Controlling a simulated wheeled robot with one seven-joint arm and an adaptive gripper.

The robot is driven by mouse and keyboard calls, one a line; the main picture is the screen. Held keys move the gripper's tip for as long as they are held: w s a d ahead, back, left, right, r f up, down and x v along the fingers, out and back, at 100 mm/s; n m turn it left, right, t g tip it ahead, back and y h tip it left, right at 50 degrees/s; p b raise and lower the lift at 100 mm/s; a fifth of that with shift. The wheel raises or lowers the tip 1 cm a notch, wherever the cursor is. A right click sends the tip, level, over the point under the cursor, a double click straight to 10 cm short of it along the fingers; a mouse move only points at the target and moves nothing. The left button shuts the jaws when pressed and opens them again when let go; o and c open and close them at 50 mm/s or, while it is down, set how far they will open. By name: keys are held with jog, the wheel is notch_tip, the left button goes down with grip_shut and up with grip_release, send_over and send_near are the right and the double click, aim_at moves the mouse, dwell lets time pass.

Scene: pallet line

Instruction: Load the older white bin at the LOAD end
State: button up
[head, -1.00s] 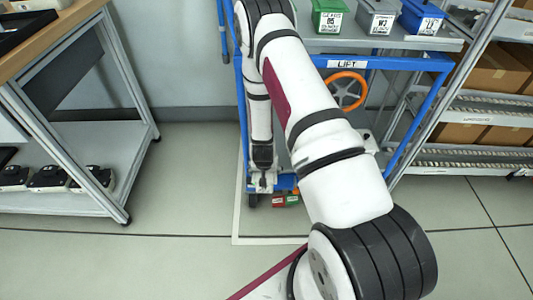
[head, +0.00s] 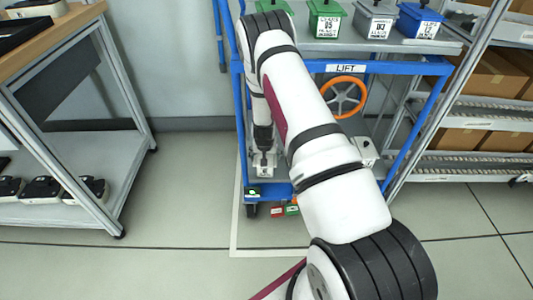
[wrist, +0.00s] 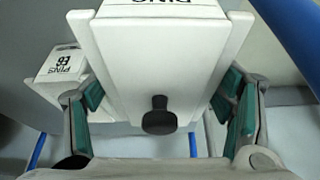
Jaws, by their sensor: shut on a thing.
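A white bin (wrist: 165,50) with a black knob and a label partly reading PINS fills the middle of the wrist view. My gripper (wrist: 160,105) has its green-padded fingers on both sides of this bin and is shut on it. In the head view, my gripper (head: 264,150) points down at the lower left of the blue LIFT cart (head: 345,68), with the white bin (head: 264,171) under it. A second white bin (wrist: 55,72), labelled PINS, stands to the left in the wrist view. A white bin also shows at the right of the cart (head: 366,150). No LOAD sign is readable.
Green (head: 326,22), grey (head: 374,22) and blue (head: 418,22) bins stand on the cart's top. An orange handwheel (head: 343,97) is below. A bench (head: 100,190) stands left, a carton rack (head: 470,105) right. Small red and green boxes (head: 284,211) are low under the cart.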

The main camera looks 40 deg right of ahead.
jog(key=w+d, duration=0.1)
jog(key=w+d+b, duration=0.1)
jog(key=w, duration=0.1)
jog(key=shift+w+d, duration=0.25)
jog(key=shift+d, duration=0.1)
jog(key=shift+w+d+b, duration=0.3)
jog(key=shift+w+d, duration=0.35)
jog(key=shift+w, duration=0.15)
jog(key=shift+s+f+b, duration=0.1)
jog(key=shift+f+b, duration=0.75)
jog(key=shift+f, duration=0.6)
jog(key=shift+f, duration=0.1)
jog(key=shift+f, duration=0.15)
jog(key=o, duration=1.8)
jog(key=shift+a, duration=0.1)
jog(key=shift+s, duration=0.1)
